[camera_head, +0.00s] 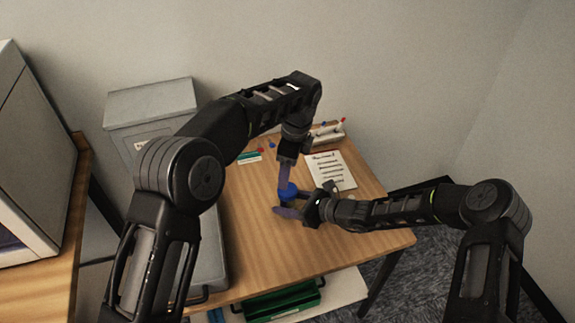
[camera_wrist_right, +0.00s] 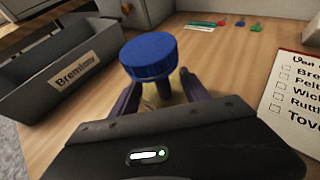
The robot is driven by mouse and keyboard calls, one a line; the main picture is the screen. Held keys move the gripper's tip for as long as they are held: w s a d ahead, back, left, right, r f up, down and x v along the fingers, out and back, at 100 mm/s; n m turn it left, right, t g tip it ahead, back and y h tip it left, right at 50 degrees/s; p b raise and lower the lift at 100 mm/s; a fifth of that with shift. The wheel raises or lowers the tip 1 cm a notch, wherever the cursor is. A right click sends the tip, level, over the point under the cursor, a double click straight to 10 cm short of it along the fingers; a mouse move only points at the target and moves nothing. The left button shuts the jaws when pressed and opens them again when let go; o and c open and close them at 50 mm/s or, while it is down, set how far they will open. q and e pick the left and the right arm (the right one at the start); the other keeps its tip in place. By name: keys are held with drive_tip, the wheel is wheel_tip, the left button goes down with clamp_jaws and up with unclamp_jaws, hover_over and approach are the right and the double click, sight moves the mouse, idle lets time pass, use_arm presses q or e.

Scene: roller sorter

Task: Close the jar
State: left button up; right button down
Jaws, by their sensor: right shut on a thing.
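The jar (camera_wrist_right: 174,88) stands on the table, mostly hidden under its blue lid and between my right gripper's fingers. The round blue lid (camera_wrist_right: 150,54) is at the top of the jar; it also shows in the head view (camera_head: 289,190). I cannot tell whether it is seated or screwed down. My right gripper (camera_wrist_right: 158,92) comes in from the right and is shut on the jar, one purple finger on each side. My left gripper (camera_head: 285,183) points down from above, its fingers close to the lid. Its opening and any contact with the lid are unclear.
A paper checklist (camera_head: 330,170) lies right of the jar. A pen holder (camera_head: 328,132) and small coloured pins (camera_head: 271,143) are at the back of the table. A grey labelled tray (camera_wrist_right: 65,70) is on the left in the wrist view. Bare wood (camera_head: 252,225) shows in front.

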sight(287, 202)
use_arm(q)
drive_tip(key=n, duration=0.5)
drive_tip(key=shift+w+a+r+n, duration=0.1)
drive_tip(key=shift+a+r+n, duration=0.1)
drive_tip(key=shift+n, duration=0.2)
drive_tip(key=n, duration=0.3)
drive_tip(key=shift+a, duration=0.1)
drive_tip(key=n, duration=0.5)
drive_tip(key=shift+w+a+r, duration=0.1)
drive_tip(key=shift+w+a, duration=0.05)
drive_tip(key=n, duration=0.3)
drive_tip(key=shift+a+h, duration=0.1)
drive_tip(key=shift+h, duration=0.2)
drive_tip(key=n, duration=0.9)
drive_tip(key=shift+d+h, duration=0.3)
drive_tip(key=shift+d, duration=0.1)
drive_tip(key=n, duration=0.3)
drive_tip(key=shift+n, duration=0.4)
drive_tip(key=shift+f, duration=4.05)
